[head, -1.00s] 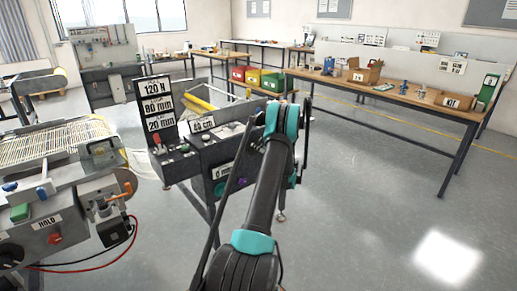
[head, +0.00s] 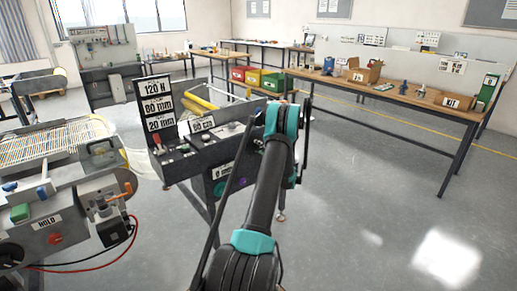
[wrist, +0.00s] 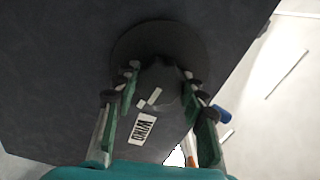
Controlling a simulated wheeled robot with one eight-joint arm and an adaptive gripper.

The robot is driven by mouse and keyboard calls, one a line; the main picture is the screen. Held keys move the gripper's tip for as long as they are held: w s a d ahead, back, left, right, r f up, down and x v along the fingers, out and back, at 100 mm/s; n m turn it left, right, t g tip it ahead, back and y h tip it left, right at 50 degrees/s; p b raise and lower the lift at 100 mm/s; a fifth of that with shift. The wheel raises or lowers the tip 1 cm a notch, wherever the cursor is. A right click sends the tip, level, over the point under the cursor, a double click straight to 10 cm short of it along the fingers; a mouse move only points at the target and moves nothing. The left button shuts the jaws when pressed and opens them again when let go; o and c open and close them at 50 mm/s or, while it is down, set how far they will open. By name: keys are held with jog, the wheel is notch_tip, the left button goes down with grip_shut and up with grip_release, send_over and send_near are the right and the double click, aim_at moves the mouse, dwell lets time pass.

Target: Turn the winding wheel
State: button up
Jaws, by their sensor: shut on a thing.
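The winding wheel (wrist: 150,34) shows in the wrist view as a dark round disc with a dark grip part in front, on the dark face of the machine. My gripper (wrist: 160,76) is shut on it, one green-padded finger on each side of the grip part. A white WIND label (wrist: 144,128) is on the dark face between the fingers. In the head view the winding machine (head: 181,166) stands ahead, with 120 N, 80 mm and 20 mm plates and a cm plate (head: 202,124) on top. My arm hides the wheel and gripper there.
A machine with a HOLD label (head: 47,222) and a mesh sheet (head: 48,147) stands close at the left. A long workbench (head: 400,96) with boxes runs along the right. Red, yellow and green bins (head: 273,82) sit behind. The floor at right is clear.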

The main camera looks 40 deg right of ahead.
jog(key=m, duration=1.3)
jog(key=shift+f+m, duration=0.1)
jog(key=shift+m, duration=0.3)
jog(key=m, duration=1)
jog(key=shift+m, duration=2)
jog(key=shift+a+m, duration=0.1)
jog(key=shift+m, duration=0.2)
jog(key=o, duration=1.2)
